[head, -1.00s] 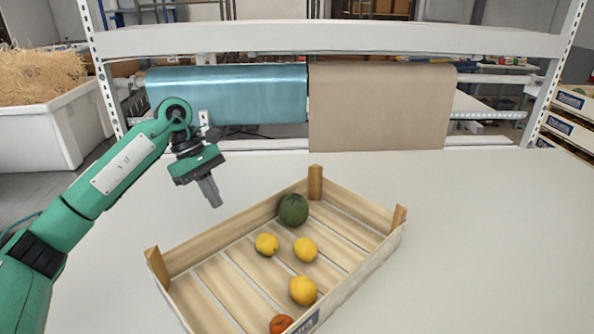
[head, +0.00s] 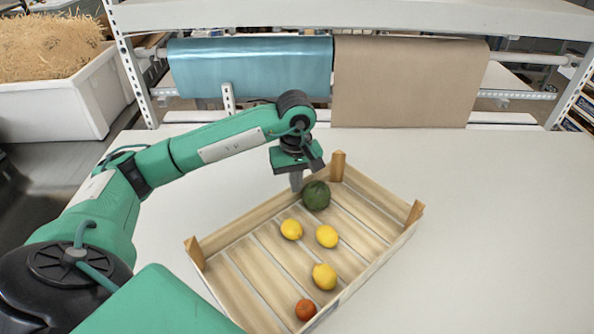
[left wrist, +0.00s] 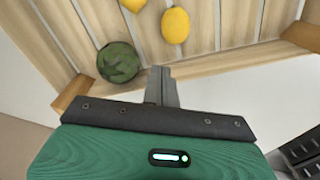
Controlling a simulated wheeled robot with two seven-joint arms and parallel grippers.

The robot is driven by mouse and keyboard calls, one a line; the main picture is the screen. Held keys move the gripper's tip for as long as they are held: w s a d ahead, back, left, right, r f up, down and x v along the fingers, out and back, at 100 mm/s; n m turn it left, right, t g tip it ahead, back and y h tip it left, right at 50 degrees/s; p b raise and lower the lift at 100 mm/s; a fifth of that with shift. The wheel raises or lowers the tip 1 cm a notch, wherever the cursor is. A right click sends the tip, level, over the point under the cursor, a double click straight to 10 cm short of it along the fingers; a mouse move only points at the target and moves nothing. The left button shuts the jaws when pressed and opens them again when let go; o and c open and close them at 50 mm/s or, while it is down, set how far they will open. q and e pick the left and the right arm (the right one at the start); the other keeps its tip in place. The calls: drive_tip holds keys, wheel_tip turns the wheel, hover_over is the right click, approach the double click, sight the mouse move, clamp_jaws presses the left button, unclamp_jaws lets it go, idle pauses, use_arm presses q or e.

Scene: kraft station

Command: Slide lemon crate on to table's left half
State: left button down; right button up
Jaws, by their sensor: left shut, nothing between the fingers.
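The lemon crate (head: 262,212) is a shallow wooden box, set at an angle near the middle of the white table (head: 470,225). It holds yellow lemons (head: 326,236), a dark green round fruit (head: 316,195) and an orange-red fruit (head: 305,309). My left gripper (head: 296,184) is shut and empty, pointing down at the crate's far long side, just left of the green fruit. In the left wrist view the shut fingers (left wrist: 161,76) reach the crate's side wall; I cannot tell whether they touch it. My right gripper is not in view.
Blue (head: 250,68) and brown (head: 408,85) rolls hang from a rack at the table's back edge. A white bin of straw (head: 45,100) stands off to the left. The table is clear right of the crate.

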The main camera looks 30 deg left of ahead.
use_arm(q)
wheel_tip(320, 180, down, 6)
drive_tip(key=shift+s+f+p, duration=0.1)
drive_tip(key=shift+p, duration=1.15)
drive_tip(key=shift+w+a+f+p, duration=0.1)
drive_tip(key=shift+w+a+p, duration=0.9)
drive_tip(key=shift+a, duration=0.2)
drive_tip(key=shift+w+a, duration=0.35)
drive_tip(key=shift+f, duration=0.1)
drive_tip(key=shift+a, duration=0.1)
